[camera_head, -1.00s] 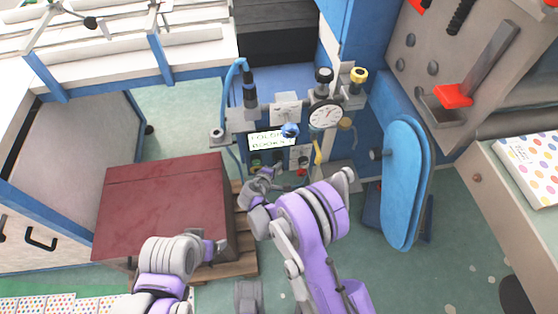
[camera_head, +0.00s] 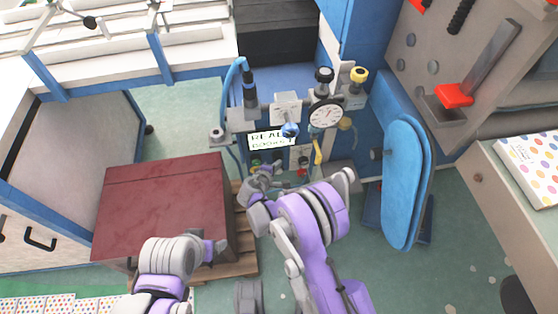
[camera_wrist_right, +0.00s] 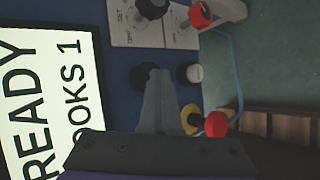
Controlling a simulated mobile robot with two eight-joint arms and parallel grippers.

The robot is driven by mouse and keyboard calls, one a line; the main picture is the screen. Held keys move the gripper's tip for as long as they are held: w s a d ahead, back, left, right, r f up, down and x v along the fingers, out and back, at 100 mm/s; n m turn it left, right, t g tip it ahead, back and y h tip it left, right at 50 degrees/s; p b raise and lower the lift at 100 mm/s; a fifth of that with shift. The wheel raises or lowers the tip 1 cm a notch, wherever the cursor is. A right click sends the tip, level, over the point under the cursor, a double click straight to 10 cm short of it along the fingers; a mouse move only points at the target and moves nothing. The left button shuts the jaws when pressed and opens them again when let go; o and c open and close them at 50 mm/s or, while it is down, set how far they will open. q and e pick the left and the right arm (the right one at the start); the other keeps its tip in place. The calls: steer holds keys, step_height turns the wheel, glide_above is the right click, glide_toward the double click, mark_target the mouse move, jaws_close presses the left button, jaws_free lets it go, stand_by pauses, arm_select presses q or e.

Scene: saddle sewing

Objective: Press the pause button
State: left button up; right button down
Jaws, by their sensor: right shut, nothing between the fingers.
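The machine's control panel (camera_head: 268,158) is behind my right gripper (camera_head: 266,172) in the head view. In the right wrist view my right gripper (camera_wrist_right: 158,74) is shut and empty, its tips in front of the panel between a black button (camera_wrist_right: 142,76) and a pale-faced button (camera_wrist_right: 190,73). A yellow button (camera_wrist_right: 188,119) and a red button (camera_wrist_right: 215,124) sit lower right. I cannot read which one is pause, nor tell whether the tips touch anything. The lit display (camera_wrist_right: 40,105) reads READY and BOOKS 1.
A black knob (camera_wrist_right: 152,8) and a red knob (camera_wrist_right: 200,15) sit above the buttons. A dark red block (camera_head: 160,210) on a pallet stands left of my right arm. A dial gauge (camera_head: 325,116) and a blue padded plate (camera_head: 402,185) are to the right.

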steer(key=shift+s+d, duration=0.15)
steer(key=shift+s, duration=0.8)
steer(key=shift+s+d+b, duration=0.25)
steer(key=shift+s+b, duration=0.05)
steer(key=shift+s, duration=0.95)
steer(key=shift+s+d+b, duration=0.25)
steer(key=shift+s+b, duration=0.05)
steer(key=shift+s, duration=0.9)
